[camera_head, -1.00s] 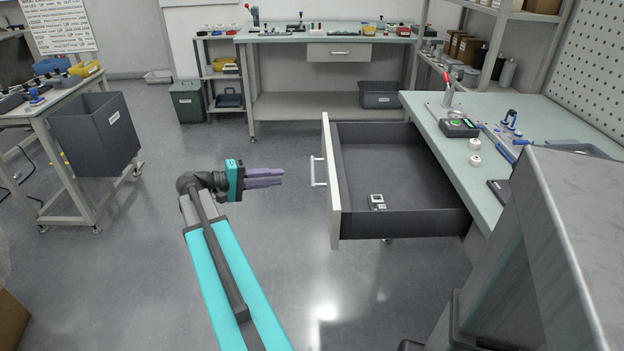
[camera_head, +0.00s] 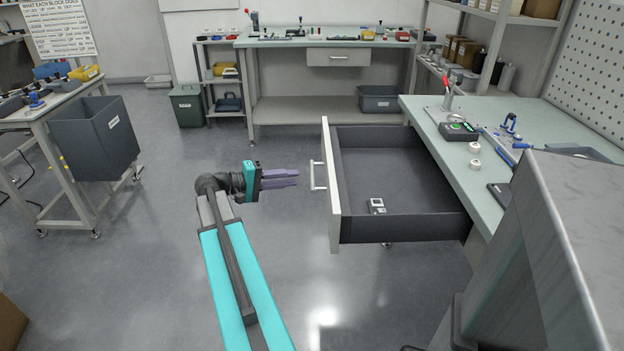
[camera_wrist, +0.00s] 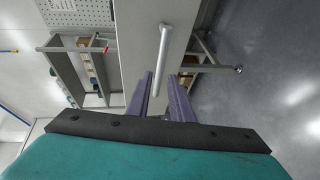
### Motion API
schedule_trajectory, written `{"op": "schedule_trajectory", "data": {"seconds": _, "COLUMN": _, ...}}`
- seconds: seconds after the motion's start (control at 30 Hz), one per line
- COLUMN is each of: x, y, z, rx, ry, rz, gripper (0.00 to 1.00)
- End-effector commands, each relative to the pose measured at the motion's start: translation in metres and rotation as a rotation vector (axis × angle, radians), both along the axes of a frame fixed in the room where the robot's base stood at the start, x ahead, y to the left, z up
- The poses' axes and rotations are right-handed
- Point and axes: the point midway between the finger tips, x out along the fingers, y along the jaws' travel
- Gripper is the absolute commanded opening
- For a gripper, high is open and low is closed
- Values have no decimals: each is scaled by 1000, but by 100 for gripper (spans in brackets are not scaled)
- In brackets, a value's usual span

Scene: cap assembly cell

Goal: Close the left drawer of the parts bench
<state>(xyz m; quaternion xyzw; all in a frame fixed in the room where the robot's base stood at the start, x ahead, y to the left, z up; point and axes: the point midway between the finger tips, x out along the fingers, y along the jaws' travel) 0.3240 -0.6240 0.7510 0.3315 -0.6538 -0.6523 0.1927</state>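The parts bench (camera_head: 436,119) runs along the right side in the head view. Its drawer (camera_head: 388,229) is pulled far out to the left, with a pale front (camera_head: 333,190) and a dark inside. The bar handle (camera_head: 314,176) stands out from the front. A small grey-and-white part (camera_head: 377,206) lies inside. My gripper (camera_head: 298,177) has purple fingers pointing at the handle, with a small gap between tips and handle.
A grey bin (camera_head: 95,140) hangs on a table at left. Another bench (camera_head: 290,42) stands at the back. The floor left of the drawer is clear.

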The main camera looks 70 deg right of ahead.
Motion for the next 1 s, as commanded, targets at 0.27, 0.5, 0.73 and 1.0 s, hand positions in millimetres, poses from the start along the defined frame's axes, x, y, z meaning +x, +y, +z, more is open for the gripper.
{"op": "schedule_trajectory", "data": {"seconds": 0.27, "x": -29, "y": -28, "z": -8, "rx": 0, "ry": 0, "rz": -2, "gripper": 20}}
{"op": "schedule_trajectory", "data": {"seconds": 0.5, "x": -50, "y": -49, "z": -13, "rx": 0, "ry": 0, "rz": -1, "gripper": 20}}
{"op": "schedule_trajectory", "data": {"seconds": 0.73, "x": -61, "y": -59, "z": -16, "rx": 1, "ry": 1, "rz": 1, "gripper": 20}}
{"op": "schedule_trajectory", "data": {"seconds": 1.0, "x": -62, "y": -61, "z": -16, "rx": 0, "ry": 1, "rz": 2, "gripper": 20}}
